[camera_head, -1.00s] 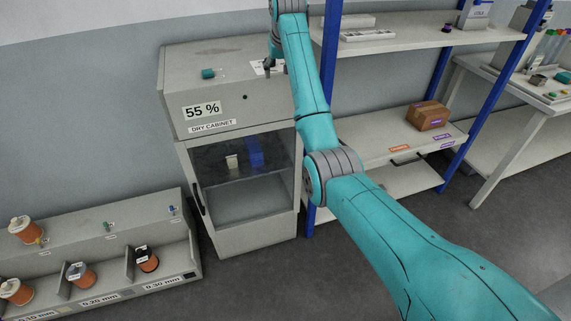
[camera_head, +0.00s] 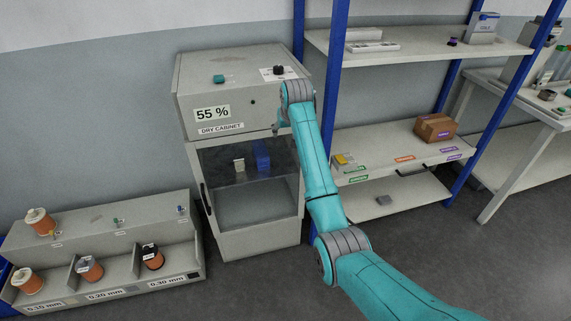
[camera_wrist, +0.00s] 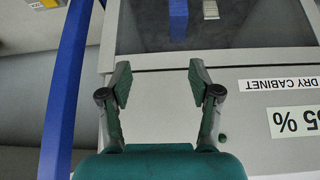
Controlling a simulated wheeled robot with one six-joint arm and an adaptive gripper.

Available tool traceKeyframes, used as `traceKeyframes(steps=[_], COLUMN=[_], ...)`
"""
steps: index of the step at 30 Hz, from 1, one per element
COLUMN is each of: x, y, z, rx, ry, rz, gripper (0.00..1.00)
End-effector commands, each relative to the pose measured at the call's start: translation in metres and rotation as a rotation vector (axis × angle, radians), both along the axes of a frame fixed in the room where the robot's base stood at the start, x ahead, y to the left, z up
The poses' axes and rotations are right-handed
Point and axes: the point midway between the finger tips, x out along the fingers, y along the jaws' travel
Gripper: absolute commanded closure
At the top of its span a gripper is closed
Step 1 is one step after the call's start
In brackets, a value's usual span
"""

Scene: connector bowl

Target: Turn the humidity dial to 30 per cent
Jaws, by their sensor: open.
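The dry cabinet (camera_head: 190,160) stands against the wall, and its display (camera_head: 212,113) reads 55 %. A black dial (camera_head: 279,70) sits on a white marked plate on the cabinet's top, at the right; its pointer setting is too small to read. My gripper (camera_wrist: 159,82) is open and empty in the wrist view, in front of the cabinet near the top of its door. That view is upside down and shows the cabinet label (camera_wrist: 280,84) and part of the display (camera_wrist: 297,122), but not the dial. In the head view my arm mostly hides the gripper.
A teal knob-like part (camera_head: 218,79) lies on the cabinet top, at the left. A blue shelf post (camera_head: 333,60) rises close to the right of the cabinet and my arm. Shelves hold a cardboard box (camera_head: 435,128). A spool rack (camera_head: 110,243) stands at lower left.

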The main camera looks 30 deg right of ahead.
Motion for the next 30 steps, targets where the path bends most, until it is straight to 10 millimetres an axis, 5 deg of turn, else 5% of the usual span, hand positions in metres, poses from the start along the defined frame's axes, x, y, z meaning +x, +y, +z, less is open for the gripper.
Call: traceKeyframes(steps=[15,30], x=[-0.023,-0.03], y=[0.026,0.033], z=[-0.077,-0.095], rx=[-0.016,-0.021], ry=[-0.052,-0.07], rz=[0.028,0.034], gripper=[0.37,0.37])
